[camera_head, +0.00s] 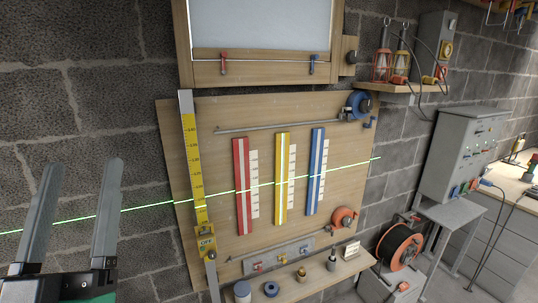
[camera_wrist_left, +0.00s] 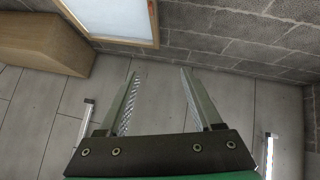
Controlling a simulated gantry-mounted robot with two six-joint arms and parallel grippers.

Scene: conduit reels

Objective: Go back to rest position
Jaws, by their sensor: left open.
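My left gripper (camera_head: 80,215) is at the lower left of the head view, in front of the bare block wall. Its two grey fingers point up and stand well apart with nothing between them. In the left wrist view the same gripper (camera_wrist_left: 160,95) is open and empty over grey floor tiles. It touches nothing that I can see. My right gripper is in neither view.
A wooden board (camera_head: 205,115) on the wall carries red, yellow and blue strips, a yellow scale and a reel (camera_head: 357,104). A green laser line crosses it. A shelf (camera_head: 318,283) with small items juts out below. An orange cable reel (camera_head: 399,247) stands right.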

